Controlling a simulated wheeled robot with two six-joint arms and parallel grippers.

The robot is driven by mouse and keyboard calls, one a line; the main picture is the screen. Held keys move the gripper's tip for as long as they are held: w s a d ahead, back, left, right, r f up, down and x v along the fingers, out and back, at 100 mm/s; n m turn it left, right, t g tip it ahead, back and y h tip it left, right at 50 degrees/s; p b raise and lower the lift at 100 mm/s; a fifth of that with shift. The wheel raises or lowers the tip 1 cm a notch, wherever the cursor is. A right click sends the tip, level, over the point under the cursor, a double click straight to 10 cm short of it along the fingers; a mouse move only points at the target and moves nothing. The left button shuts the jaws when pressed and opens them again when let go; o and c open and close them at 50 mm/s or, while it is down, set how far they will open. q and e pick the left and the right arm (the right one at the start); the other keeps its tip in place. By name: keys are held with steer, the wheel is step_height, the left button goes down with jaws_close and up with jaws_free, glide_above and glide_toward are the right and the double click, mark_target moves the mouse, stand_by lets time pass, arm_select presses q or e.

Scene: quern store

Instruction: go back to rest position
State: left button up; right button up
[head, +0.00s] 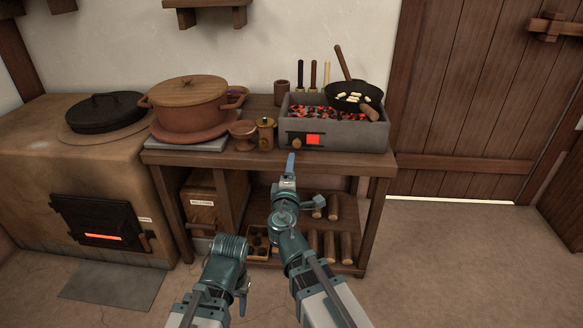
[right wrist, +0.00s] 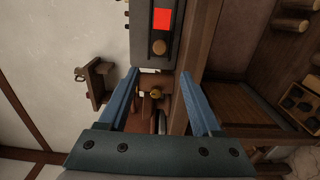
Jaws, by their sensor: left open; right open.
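My right gripper (head: 290,163) is open and empty in front of the grey brazier (head: 345,136), just below the knob (head: 296,144) and the lit red panel (head: 313,140), and apart from the knob as far as I can tell. In the right wrist view its two blue fingers (right wrist: 159,76) stand wide apart, with the knob (right wrist: 159,47) beyond their tips. My left gripper (head: 243,300) is low in front of the table, folded under its own wrist. It is partly hidden, with nothing seen in it.
A black pan (head: 354,97) with pale pieces sits over the glowing coals. A lidded clay pot (head: 188,101), a cup (head: 243,133) and a brass-lidded jar (head: 266,133) stand left of the brazier. Logs (head: 330,246) lie on the lower shelf. Floor at right (head: 450,260) is clear.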

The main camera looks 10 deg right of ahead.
steer(key=s+d+f+m+g+h+p, duration=0.1)
steer(key=s+d+f+m+g+p, duration=0.1)
steer(key=s+f+m+g, duration=1)
steer(key=s+a+f+n+g+y+p, duration=0.15)
steer(key=s+a+f+g+y, duration=0.4)
steer(key=s+a, duration=0.55)
step_height(320, 180, up, 37)
steer(key=s+d+p, duration=0.1)
steer(key=s+p, duration=0.1)
steer(key=p, duration=3.6)
steer(key=shift+s+r+h, duration=0.15)
steer(key=shift+s+h, duration=0.05)
steer(key=shift+h, duration=0.15)
